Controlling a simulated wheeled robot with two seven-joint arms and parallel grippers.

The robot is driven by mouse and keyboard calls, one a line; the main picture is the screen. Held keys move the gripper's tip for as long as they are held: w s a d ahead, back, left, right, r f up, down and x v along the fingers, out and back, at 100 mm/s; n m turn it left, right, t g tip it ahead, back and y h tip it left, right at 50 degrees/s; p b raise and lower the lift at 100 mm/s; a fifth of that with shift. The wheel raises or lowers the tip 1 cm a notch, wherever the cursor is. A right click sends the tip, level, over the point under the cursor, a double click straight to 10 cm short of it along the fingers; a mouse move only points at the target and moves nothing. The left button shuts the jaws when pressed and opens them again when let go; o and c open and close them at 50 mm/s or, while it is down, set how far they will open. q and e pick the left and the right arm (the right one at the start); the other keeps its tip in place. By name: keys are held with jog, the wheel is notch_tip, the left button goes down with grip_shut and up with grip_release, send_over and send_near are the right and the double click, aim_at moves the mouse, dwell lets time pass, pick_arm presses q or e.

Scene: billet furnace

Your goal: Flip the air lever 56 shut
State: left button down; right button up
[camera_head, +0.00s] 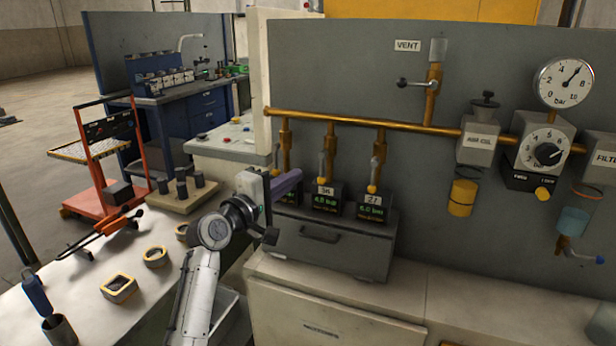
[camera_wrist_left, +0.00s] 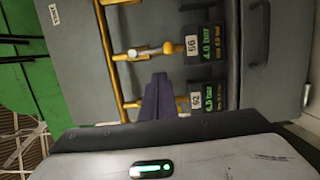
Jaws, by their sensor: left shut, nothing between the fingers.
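Three air drops hang from a brass pipe, each with a small lever above a black gauge box. The middle box, whose label (camera_head: 325,190) seems to read 56, shows about 4.0 bar. Its lever (camera_head: 322,166) has a grey handle pointing up along its pipe; in the left wrist view this lever (camera_wrist_left: 150,52) lies along the pipe too. My left gripper (camera_head: 297,175) is shut and empty, its purple fingers (camera_wrist_left: 160,80) in front of the leftmost drop, beside lever 56 and seemingly apart from it. The fingers hide much of the leftmost lever. My right gripper is out of view.
The right drop, labelled 21 (camera_head: 373,199), stands close beside the middle one. A grey drawer box (camera_head: 330,240) lies below the gauges. A vent lever (camera_head: 415,84) and regulator (camera_head: 543,145) are to the right. Rings (camera_head: 118,288) lie on the left bench.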

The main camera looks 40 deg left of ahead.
aim_at(322, 169)
pick_arm(q)
jog(key=w+d, duration=0.2)
jog(key=shift+w+d+p, duration=0.3)
jog(key=shift+w+d, duration=0.05)
jog(key=shift+w, duration=0.05)
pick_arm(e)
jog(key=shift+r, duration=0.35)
pick_arm(q)
jog(key=shift+w+d+f, duration=0.1)
